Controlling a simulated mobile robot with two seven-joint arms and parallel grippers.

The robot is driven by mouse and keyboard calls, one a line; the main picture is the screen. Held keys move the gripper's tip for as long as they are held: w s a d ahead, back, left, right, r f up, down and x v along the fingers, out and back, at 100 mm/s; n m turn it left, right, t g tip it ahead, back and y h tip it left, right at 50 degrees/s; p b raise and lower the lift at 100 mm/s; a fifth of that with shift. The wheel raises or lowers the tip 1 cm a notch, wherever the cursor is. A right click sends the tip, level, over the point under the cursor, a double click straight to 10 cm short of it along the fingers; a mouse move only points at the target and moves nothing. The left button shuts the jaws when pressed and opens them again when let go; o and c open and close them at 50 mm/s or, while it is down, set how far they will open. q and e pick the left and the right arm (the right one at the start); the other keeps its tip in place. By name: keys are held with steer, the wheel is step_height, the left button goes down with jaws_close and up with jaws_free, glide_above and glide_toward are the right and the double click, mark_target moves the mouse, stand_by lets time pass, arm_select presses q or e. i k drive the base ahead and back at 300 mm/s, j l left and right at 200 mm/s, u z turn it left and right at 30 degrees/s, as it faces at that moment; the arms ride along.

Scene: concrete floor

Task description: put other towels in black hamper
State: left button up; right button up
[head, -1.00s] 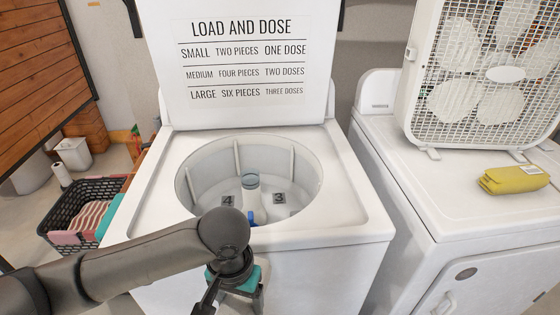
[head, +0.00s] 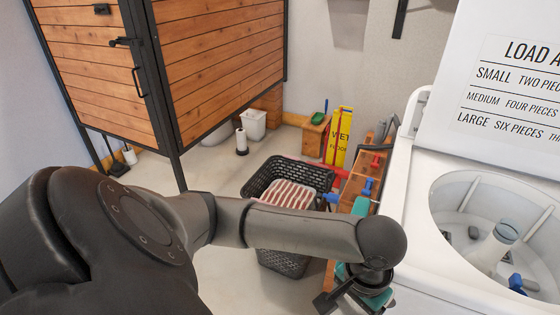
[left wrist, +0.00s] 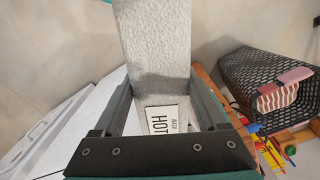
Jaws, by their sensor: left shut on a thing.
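The black hamper (head: 283,262) is a lattice basket on the floor left of the washer. A red-and-white striped towel (head: 290,193) lies in it. The hamper also shows at the right of the left wrist view (left wrist: 245,75), with striped and pink cloth. My left gripper (left wrist: 163,108) is shut on a grey, rough-textured towel (left wrist: 155,55). A white label reading "HOT" shows between the fingers. In the head view my left gripper (head: 358,292) is right of the hamper, near the washer's front left, and the held towel is mostly hidden there. My right gripper is out of view.
The white washer (head: 425,215) stands open at the right with a central agitator. A wooden rack (head: 362,180) with tools stands between washer and hamper. A yellow wet-floor sign (head: 340,138) and a wooden cabinet (head: 215,70) are behind. Floor left of the hamper is clear.

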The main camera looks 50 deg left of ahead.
mark_target(299, 190)
steer(key=j+z, duration=0.1)
steer(key=j, duration=0.55)
steer(key=k+j, duration=0.1)
steer(key=j, duration=0.5)
steer(key=j+z, duration=0.15)
steer(key=j, duration=0.5)
steer(key=i+j, duration=0.15)
steer(key=j, duration=0.2)
steer(key=i+j, duration=0.2)
steer(key=j, duration=0.15)
steer(key=i+j+z, duration=0.1)
steer(key=j, duration=0.3)
steer(key=i+j, duration=0.2)
steer(key=j, duration=0.15)
steer(key=i+j, duration=0.15)
steer(key=j, duration=0.2)
